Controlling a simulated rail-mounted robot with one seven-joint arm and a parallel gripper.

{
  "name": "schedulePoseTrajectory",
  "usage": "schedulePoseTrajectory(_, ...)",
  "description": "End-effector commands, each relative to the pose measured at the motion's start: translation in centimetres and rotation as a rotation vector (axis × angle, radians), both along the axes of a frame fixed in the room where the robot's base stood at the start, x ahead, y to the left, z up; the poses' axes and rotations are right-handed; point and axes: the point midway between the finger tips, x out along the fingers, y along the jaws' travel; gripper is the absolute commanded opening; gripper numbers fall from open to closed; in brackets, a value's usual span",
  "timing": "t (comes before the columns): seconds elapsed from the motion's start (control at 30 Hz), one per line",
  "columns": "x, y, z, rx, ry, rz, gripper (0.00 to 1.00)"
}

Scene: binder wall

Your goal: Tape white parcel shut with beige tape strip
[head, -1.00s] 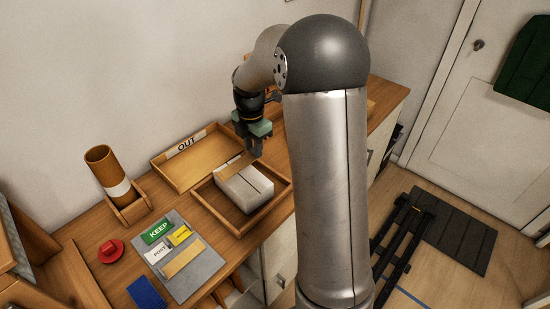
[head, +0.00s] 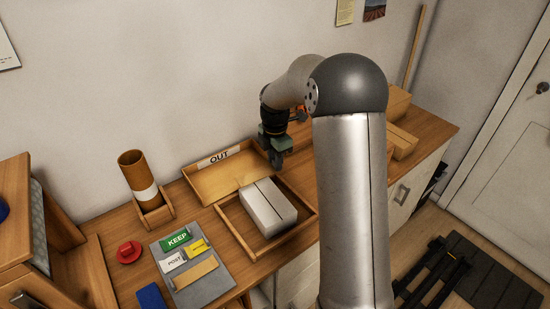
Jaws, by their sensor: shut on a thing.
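The white parcel (head: 267,207) sits in a shallow wooden tray (head: 236,236), with a dark seam along its top. No tape shows on its top face. A beige tape strip (head: 195,272) lies on a grey pad (head: 207,289) at the lower left. My gripper (head: 277,163) is above and behind the parcel, near the right end of the OUT tray (head: 212,187), and apart from the parcel. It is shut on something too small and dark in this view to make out.
A green KEEP label (head: 177,239), a POST label (head: 174,261) and a yellow label (head: 197,247) lie on the pad. A red object (head: 129,252), a blue object (head: 150,297) and a brown tube (head: 137,175) stand nearby. Boxes (head: 402,142) sit at the right.

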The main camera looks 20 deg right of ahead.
Motion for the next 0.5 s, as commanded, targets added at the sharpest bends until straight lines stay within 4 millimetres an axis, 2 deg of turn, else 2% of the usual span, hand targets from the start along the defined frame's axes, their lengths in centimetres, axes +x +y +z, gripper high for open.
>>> schedulePoseTrajectory(0.5, 0.0, -0.1, -5.1, 0.000, 0.000, -0.001, 0.07)
